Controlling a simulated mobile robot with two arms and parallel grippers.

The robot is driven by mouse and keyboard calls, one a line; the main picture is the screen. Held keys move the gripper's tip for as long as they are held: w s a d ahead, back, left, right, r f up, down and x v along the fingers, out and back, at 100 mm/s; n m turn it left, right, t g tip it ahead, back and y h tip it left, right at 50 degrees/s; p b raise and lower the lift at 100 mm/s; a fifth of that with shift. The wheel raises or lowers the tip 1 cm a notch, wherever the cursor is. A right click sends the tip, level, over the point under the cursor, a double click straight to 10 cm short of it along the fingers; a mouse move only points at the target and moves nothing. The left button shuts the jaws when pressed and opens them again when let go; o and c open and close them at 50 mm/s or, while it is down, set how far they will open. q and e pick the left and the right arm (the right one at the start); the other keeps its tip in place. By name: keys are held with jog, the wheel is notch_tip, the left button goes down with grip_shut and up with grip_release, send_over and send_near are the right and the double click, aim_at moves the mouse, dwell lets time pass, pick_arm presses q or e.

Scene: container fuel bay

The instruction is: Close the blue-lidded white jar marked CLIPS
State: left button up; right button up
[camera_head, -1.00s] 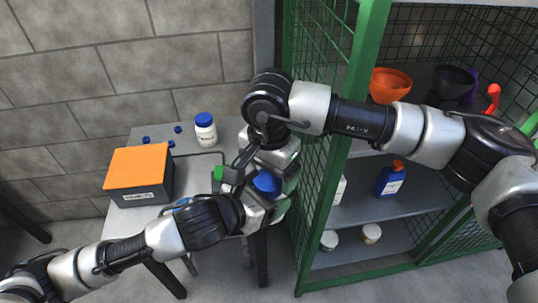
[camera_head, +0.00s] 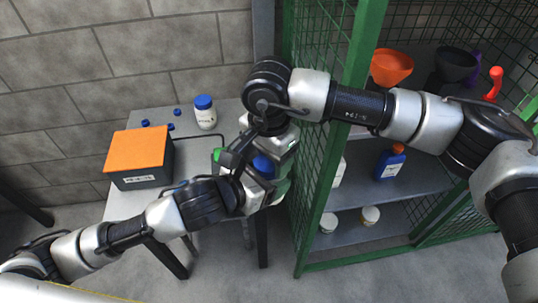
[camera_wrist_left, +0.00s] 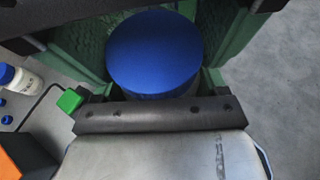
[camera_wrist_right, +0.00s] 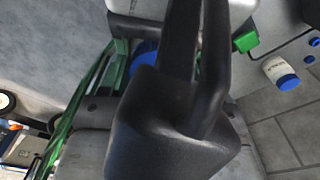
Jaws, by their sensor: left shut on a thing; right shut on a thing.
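A blue lid (camera_head: 263,166) shows between my two grippers, in front of the table's right end. In the left wrist view the round blue lid (camera_wrist_left: 154,52) is seen from above, between the green-edged jaws. The jar body under it is hidden, and no CLIPS marking is readable. My left gripper (camera_head: 262,182) is shut around it from below left. My right gripper (camera_head: 272,155) is shut on it from above. In the right wrist view only a blue sliver (camera_wrist_right: 145,52) shows. How the lid sits on the jar cannot be told.
Another blue-lidded white jar (camera_head: 205,113) stands on the grey table (camera_head: 200,150), its label unreadable. Several small blue caps (camera_head: 170,126) lie beside an orange-topped dark box (camera_head: 139,158). A green mesh cabinet (camera_head: 318,150) with bottles and funnels stands close on the right.

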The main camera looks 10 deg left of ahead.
jog(key=shift+m, duration=1.2)
jog(key=o, duration=1)
jog(key=shift+r, duration=2.3)
jog(key=shift+c, duration=0.3)
